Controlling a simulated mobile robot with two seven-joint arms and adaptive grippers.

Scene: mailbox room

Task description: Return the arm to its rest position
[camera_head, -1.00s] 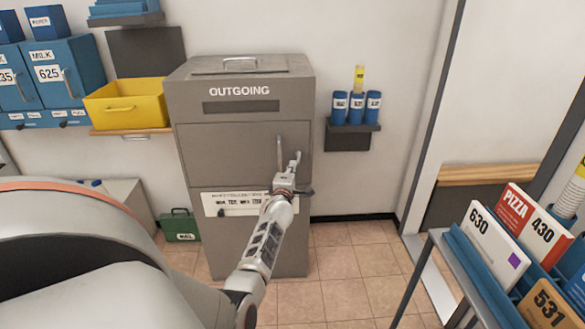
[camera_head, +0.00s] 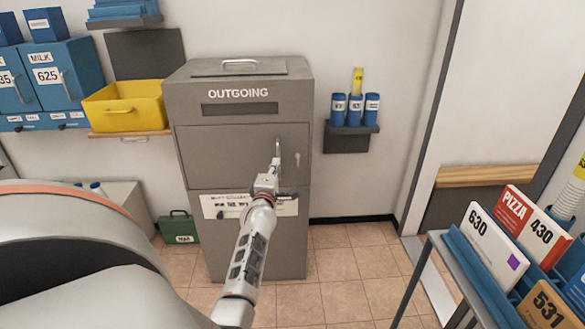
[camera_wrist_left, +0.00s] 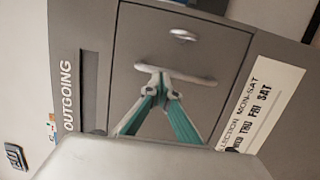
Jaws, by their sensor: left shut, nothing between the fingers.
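My left arm reaches in from the bottom of the head view toward the grey OUTGOING mailbox (camera_head: 240,145). My left gripper (camera_head: 276,160) is shut and empty in front of the mailbox door. In the left wrist view its teal-padded fingers (camera_wrist_left: 160,80) meet at their tips, over the door's bar handle (camera_wrist_left: 195,77). I cannot tell whether the tips touch the handle. The door (camera_wrist_left: 190,50) looks closed. My right gripper is not in view.
A rack (camera_head: 470,262) with numbered parcels stands at the lower right. A shelf (camera_head: 350,128) with blue canisters hangs right of the mailbox. A yellow bin (camera_head: 122,108) and blue lockers (camera_head: 45,80) are at the left. A green box (camera_head: 178,227) sits on the floor. Tiled floor is clear right of the mailbox.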

